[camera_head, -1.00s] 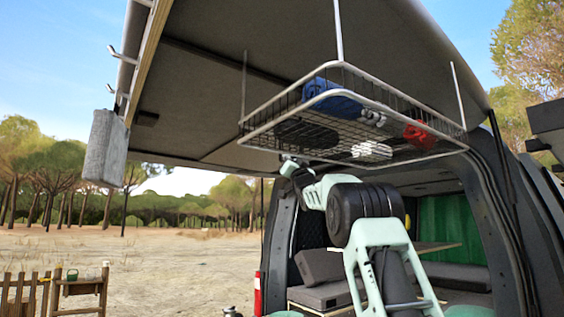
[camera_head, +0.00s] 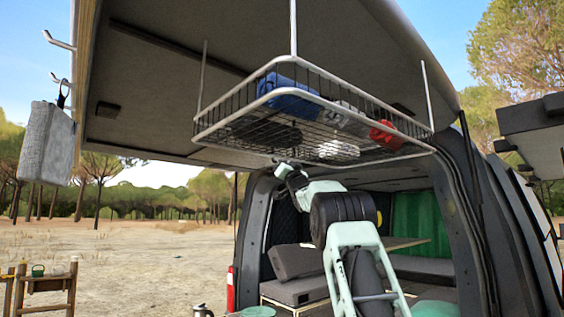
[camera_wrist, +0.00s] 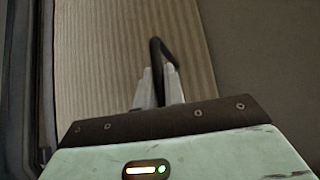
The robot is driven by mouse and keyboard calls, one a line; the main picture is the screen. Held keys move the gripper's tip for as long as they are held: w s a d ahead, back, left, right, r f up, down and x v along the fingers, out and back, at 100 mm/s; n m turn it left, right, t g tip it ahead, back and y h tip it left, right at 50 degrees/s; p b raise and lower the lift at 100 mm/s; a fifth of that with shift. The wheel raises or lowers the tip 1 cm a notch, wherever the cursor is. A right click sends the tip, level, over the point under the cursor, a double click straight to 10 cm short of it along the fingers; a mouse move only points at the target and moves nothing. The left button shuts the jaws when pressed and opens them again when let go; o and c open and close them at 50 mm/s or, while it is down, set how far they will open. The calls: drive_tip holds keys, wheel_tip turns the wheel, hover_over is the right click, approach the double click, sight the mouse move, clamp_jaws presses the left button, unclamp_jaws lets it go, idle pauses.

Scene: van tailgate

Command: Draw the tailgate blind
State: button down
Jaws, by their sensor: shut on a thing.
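My gripper (camera_wrist: 159,82) shows in the wrist view with its two pale fingers closed on a dark looped handle (camera_wrist: 155,47). Behind the handle is a beige, finely ribbed sheet (camera_wrist: 100,60), which looks like the tailgate blind. In the head view my arm reaches up towards the van's rear opening, below the wire basket. The raised tailgate (camera_head: 165,95) spans the top of the view.
The wire basket (camera_head: 197,137) hangs under the tailgate, holding a blue bundle (camera_head: 290,102) and a red item (camera_head: 383,131). Inside the van are cushions (camera_head: 297,291) and a green curtain (camera_head: 412,218).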

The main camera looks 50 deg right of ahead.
drive_tip(key=c, duration=1.5)
unclamp_jaws()
drive_tip(key=b+v, duration=1.2)
drive_tip(key=v, duration=0.5)
drive_tip(key=shift+f, duration=0.15)
drive_tip(key=shift+s, duration=0.15)
